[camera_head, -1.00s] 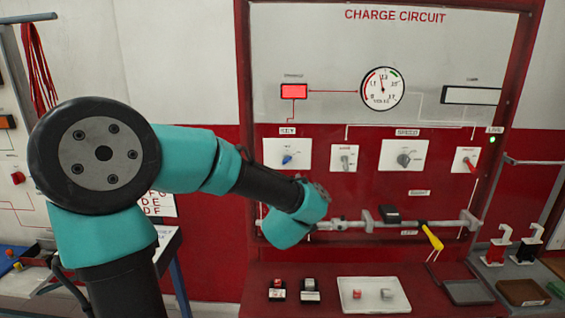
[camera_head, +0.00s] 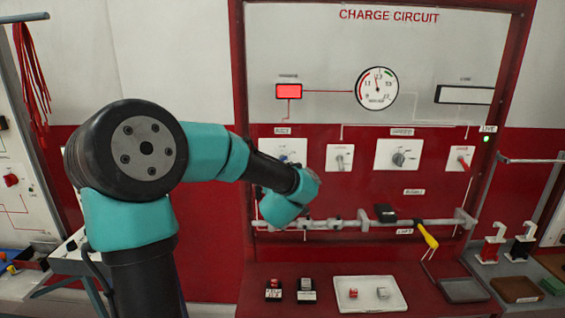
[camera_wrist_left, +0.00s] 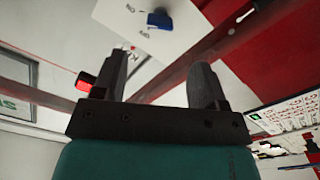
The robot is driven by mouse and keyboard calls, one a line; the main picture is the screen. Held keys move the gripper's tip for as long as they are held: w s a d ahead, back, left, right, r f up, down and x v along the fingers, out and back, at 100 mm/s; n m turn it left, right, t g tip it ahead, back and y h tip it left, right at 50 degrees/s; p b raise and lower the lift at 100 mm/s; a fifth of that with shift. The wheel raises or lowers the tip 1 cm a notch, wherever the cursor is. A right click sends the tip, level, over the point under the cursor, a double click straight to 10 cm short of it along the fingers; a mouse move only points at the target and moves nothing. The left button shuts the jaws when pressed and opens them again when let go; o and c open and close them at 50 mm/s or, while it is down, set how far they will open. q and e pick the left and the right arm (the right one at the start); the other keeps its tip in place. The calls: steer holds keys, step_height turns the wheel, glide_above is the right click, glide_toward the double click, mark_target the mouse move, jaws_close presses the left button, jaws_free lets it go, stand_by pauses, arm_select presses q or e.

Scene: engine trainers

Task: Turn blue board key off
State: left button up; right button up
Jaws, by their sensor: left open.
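The charge circuit board (camera_head: 460,50) is a grey panel in a red frame. Its key switch is a blue knob (camera_head: 287,156) on a white plate at the left of the row, partly covered by my left arm. In the left wrist view a blue knob (camera_wrist_left: 158,19) on a white plate (camera_wrist_left: 185,38) with ON and OFF lettering is at the top. My left gripper (camera_wrist_left: 160,78) is open and empty, with the knob beyond its fingertips and apart from them. In the head view its fingers are hidden behind my arm. My right gripper is out of view.
To the right on the panel are a small switch (camera_head: 340,157), a dial (camera_head: 398,154) and a red knob (camera_head: 460,158). A metal rail (camera_head: 345,224) with a yellow-handled tool (camera_head: 428,236) runs below. A white tray (camera_head: 370,306) stands on the red ledge.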

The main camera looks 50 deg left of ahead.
arm_select(q)
steer(key=x, duration=1)
steer(key=shift+w+a, duration=0.15)
steer(key=shift+a, duration=0.1)
steer(key=c, duration=0.9)
